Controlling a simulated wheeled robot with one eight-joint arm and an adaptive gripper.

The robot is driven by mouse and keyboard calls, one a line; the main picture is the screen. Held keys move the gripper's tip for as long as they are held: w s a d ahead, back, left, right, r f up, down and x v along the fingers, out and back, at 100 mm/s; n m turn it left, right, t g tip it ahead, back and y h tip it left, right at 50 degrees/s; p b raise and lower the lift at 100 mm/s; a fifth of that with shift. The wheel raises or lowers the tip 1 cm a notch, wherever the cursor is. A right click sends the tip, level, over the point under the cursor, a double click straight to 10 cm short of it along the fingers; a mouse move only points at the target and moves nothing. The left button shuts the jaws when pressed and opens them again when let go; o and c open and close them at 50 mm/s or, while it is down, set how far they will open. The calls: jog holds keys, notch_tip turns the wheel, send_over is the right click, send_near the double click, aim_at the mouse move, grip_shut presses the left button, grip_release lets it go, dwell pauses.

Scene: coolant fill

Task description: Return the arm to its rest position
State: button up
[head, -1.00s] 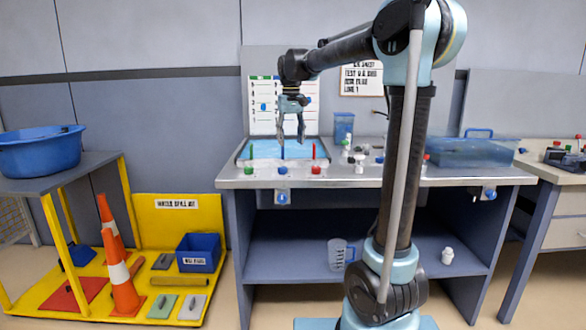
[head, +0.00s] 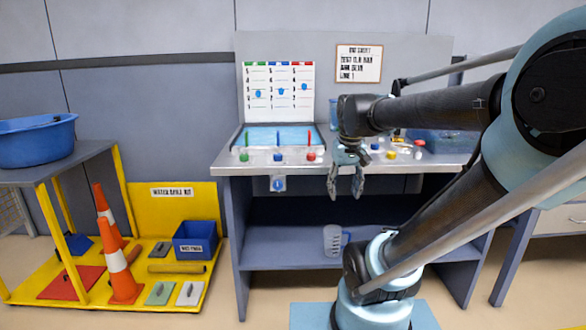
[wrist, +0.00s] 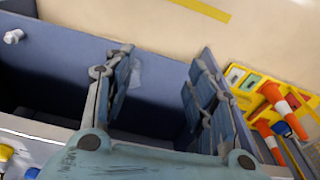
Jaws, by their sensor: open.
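My gripper (head: 345,188) hangs in front of the workbench's front edge in the head view, right of the tray and fingers pointing down. It is open and nothing shows between its fingers. In the wrist view my gripper (wrist: 160,95) has its two fingers spread apart over the bench's shelf area. My arm reaches in from the right of the head view, bent at the elbow, and hides part of the bench's right side.
The workbench (head: 232,169) carries a blue tray with green, blue and red knobs. A clear jug (head: 333,241) stands on the lower shelf. At left are a yellow spill station (head: 143,225), orange cones (head: 122,272) and a blue tub (head: 36,142). Floor shows before the bench.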

jog(key=s+d+f+m, duration=0.1)
jog(key=s+d+f, duration=0.2)
jog(key=s+f, duration=0.6)
notch_tip(320, 180, down, 3)
jog(key=shift+s+d+f+t, duration=0.1)
jog(key=shift+s+d+t, duration=0.2)
jog(key=shift+s, duration=0.05)
jog(key=shift+w+f, duration=0.2)
jog(key=shift+w, duration=0.2)
dwell(0.7)
